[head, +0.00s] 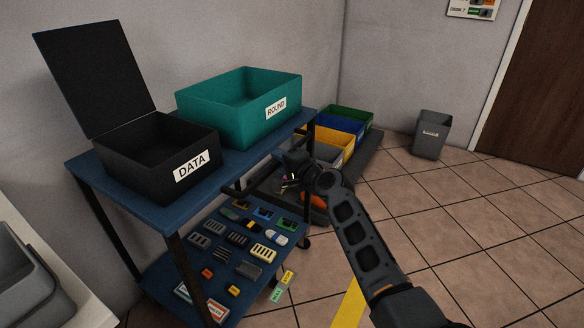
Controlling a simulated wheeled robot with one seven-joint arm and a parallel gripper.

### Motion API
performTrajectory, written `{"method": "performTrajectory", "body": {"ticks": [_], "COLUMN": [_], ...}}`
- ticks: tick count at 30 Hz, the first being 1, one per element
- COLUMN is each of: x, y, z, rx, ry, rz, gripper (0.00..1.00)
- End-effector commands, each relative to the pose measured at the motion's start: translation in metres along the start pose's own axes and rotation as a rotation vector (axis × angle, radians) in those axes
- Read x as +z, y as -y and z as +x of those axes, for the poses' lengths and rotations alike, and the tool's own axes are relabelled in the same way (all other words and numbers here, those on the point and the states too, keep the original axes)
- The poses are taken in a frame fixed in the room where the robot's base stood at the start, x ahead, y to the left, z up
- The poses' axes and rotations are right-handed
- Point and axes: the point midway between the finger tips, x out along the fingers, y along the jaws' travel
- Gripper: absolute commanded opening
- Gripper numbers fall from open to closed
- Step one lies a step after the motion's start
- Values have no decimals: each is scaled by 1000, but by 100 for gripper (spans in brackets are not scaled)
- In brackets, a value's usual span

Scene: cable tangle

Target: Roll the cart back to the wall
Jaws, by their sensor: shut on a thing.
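The cart (250,148) is a blue two-shelf one with dark legs, at the left, long side along the grey wall. A castor (304,243) shows under its right end. A black open-lidded DATA box (160,160) and a teal ROUND bin (235,112) stand on its top. Its lower shelf (165,278) holds several small connector blocks. My gripper (287,180) is at the cart's right end, by the dark handle bar (236,188), and appears shut on it. The fingertips are small and partly hidden. Whether the cart touches the wall cannot be told.
A dark low platform (365,172) with grey, yellow, blue and green bins (345,122) stands beyond the cart's right end. An orange item (314,201) lies near my gripper. A grey waste bin (431,135) stands by the far wall. Tiled floor (470,230) is clear at right.

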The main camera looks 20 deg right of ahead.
Motion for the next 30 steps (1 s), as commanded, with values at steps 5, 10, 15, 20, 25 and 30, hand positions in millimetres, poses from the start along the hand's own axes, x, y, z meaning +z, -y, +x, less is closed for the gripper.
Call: {"method": "performTrajectory", "body": {"ticks": [5, 10, 15, 20, 25, 30], "x": [3, 3, 4, 2, 2, 2], "y": [1, 2, 3, 2, 1, 1], "z": [5, 5, 5, 5, 4, -2], "rx": [0, -1, -2, -1, 0, 1], "ry": [1, 2, 3, 1, 0, 0], "rz": [0, -1, -2, -1, 0, 0], "gripper": [0, 0, 29, 44, 44, 44]}}
